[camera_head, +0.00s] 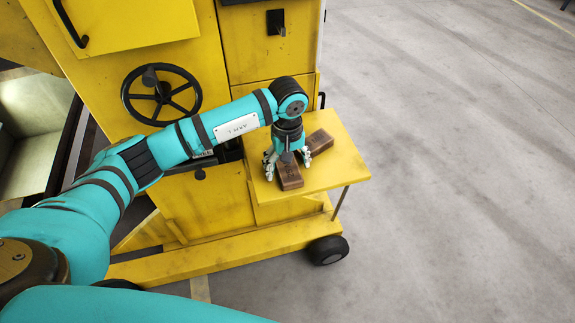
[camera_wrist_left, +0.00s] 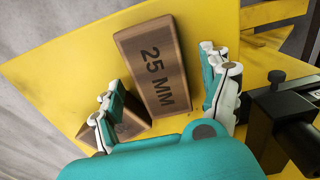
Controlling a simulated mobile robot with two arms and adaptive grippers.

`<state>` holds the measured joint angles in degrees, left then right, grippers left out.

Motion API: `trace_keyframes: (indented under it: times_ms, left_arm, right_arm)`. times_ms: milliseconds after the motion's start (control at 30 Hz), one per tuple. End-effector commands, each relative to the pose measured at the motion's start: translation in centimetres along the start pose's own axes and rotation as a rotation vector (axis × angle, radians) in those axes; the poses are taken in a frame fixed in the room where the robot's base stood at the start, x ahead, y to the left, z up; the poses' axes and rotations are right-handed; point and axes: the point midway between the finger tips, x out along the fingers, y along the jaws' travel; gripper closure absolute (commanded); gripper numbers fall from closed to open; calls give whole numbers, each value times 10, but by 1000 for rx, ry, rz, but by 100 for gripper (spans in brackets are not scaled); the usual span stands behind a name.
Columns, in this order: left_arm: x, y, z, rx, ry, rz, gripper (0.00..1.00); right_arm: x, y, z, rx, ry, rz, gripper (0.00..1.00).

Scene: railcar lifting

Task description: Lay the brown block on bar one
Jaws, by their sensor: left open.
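Two brown blocks lie on a yellow shelf (camera_head: 338,169). The nearer block (camera_head: 291,177) lies under my left gripper (camera_head: 287,162). In the left wrist view this block (camera_wrist_left: 150,62) shows "25 MM" on its top face. The other brown block (camera_head: 321,141) lies just to the right, and in the left wrist view it shows at lower left (camera_wrist_left: 128,120), partly behind a finger. My left gripper is open and points down, its fingers on either side of the 25 MM block. I cannot make out a bar marked one. My right gripper is not in view.
The shelf sticks out from a yellow cart with a black handwheel (camera_head: 161,94) and a black wheel (camera_head: 327,250). A thin support leg (camera_head: 340,203) stands under the shelf. Grey floor (camera_head: 450,150) to the right is clear. A dark-edged opening (camera_head: 35,125) is at far left.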

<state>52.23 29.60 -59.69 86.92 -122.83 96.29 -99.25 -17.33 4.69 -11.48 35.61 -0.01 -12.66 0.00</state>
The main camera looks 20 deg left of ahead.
Motion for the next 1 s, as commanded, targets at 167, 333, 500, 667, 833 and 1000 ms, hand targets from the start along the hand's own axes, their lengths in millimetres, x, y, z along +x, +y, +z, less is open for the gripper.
trace_keyframes:
  times_ms: [167, 333, 500, 667, 833, 1000]
  left_arm:
    - [4, 0, 0, 0, 0, 1, 20]
    - [3, 0, 0, 0, 0, 0, 31]
    - [3, 0, 0, 0, 0, 0, 53]
    - [3, 0, 0, 0, 0, 0, 74]
    - [3, 0, 0, 0, 1, 1, 83]
    - [2, 0, 0, 0, 1, 1, 84]
  right_arm:
    - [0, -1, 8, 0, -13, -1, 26]
    - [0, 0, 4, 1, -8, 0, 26]
    - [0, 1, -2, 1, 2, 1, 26]
    - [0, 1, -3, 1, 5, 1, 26]
    - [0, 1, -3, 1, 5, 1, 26]
    - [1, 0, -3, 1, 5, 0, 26]
